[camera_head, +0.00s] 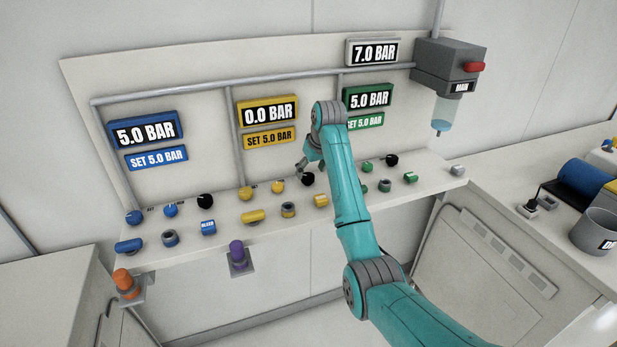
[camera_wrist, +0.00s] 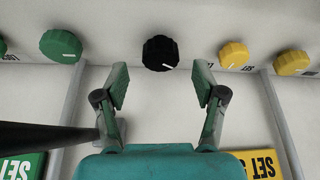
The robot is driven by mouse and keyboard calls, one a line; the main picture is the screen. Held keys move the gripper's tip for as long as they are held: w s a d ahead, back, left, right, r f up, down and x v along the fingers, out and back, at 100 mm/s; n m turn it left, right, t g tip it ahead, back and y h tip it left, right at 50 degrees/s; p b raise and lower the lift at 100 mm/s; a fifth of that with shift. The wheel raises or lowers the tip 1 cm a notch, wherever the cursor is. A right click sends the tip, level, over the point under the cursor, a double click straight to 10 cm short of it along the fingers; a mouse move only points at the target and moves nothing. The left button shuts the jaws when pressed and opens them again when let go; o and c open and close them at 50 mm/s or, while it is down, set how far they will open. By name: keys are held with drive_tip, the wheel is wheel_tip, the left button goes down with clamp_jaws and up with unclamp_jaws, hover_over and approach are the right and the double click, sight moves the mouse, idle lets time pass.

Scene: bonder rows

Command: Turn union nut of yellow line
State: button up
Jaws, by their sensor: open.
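The yellow line's panel (camera_head: 267,111) reads 0.0 BAR, above a yellow SET 5.0 BAR plate (camera_head: 269,138). Its likely union nut is the grey and yellow ring-like fitting (camera_head: 288,210) on the shelf's front row, between a yellow handle (camera_head: 253,216) and a yellow block (camera_head: 321,200). Behind it stand two yellow knobs (camera_head: 278,187) and a black knob (camera_head: 308,179). My gripper (camera_wrist: 160,83) is open and empty. In the wrist view the black knob (camera_wrist: 160,53) lies ahead between the fingertips, apart from them. The union nut does not show clearly there.
Blue fittings (camera_head: 170,238) stand left on the shelf and green ones (camera_head: 384,186) right, partly behind my arm. A green knob (camera_wrist: 60,45) and yellow knobs (camera_wrist: 233,55) flank the black knob. Orange (camera_head: 124,281) and purple (camera_head: 238,253) pieces sit in holders along the front edge.

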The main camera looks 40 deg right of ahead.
sight(307, 177)
drive_tip(key=shift+x, duration=2.2)
drive_tip(key=c, duration=1.1)
drive_tip(key=shift+c, duration=0.2)
drive_tip(key=shift+a+m, duration=0.1)
drive_tip(key=shift+m, duration=0.2)
drive_tip(key=m+h, duration=0.1)
drive_tip(key=m, duration=0.1)
drive_tip(key=m+h, duration=0.1)
drive_tip(key=m, duration=0.1)
drive_tip(key=shift+w+a+m+g, duration=0.1)
drive_tip(key=shift+m+g, duration=0.2)
drive_tip(key=m+g, duration=0.1)
drive_tip(key=m, duration=0.2)
drive_tip(key=m+h, duration=0.1)
drive_tip(key=m, duration=0.2)
drive_tip(key=shift+g+h, duration=0.3)
drive_tip(key=shift+g, duration=0.1)
